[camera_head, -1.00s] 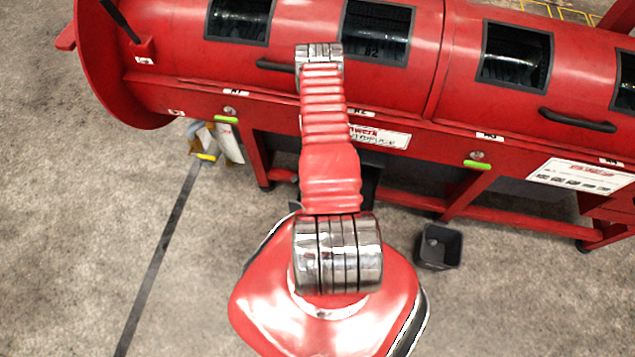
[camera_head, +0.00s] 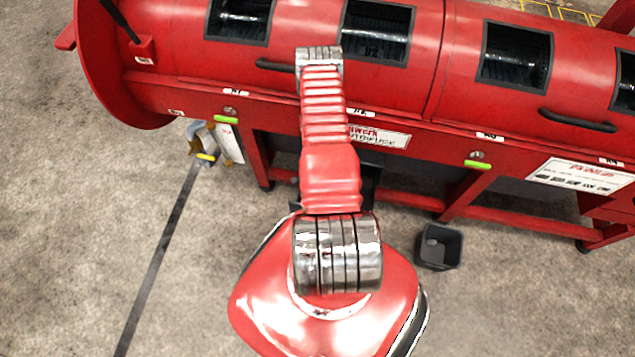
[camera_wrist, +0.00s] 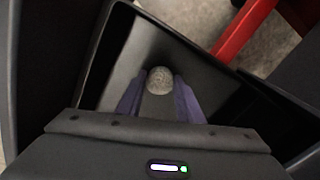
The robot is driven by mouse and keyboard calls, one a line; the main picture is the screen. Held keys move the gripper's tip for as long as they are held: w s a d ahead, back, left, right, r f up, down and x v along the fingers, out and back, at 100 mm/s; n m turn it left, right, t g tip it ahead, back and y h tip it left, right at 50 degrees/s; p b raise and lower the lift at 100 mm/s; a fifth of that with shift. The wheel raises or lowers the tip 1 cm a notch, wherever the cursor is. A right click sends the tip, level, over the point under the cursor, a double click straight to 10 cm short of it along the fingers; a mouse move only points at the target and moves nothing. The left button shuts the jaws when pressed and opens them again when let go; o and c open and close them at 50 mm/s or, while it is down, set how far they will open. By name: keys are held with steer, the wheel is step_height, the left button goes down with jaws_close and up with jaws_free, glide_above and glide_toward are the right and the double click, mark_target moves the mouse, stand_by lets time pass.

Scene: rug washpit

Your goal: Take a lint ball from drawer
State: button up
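A lint ball (camera_wrist: 160,80), grey and round, shows in the wrist view inside a dark open drawer (camera_wrist: 106,62). My gripper (camera_wrist: 160,86) reaches into the drawer, its two purple fingers spaced apart, one on each side of the ball. The ball shows between and just past the fingertips. I cannot tell whether the fingers touch it or are a little apart from it. In the head view my arm hides the gripper, the ball and most of the drawer.
A long red drum machine (camera_head: 450,110) with dark windows spans the back. Its black handle (camera_head: 577,120) is at the right. A dark bin (camera_head: 439,247) stands on the floor right of my arm. A red leg (camera_wrist: 243,28) passes close beside the drawer.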

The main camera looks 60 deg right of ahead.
steer(key=c, duration=0.5)
steer(key=shift+r, duration=0.1)
step_height(320, 180, up, 10)
stand_by(0.8)
stand_by(0.5)
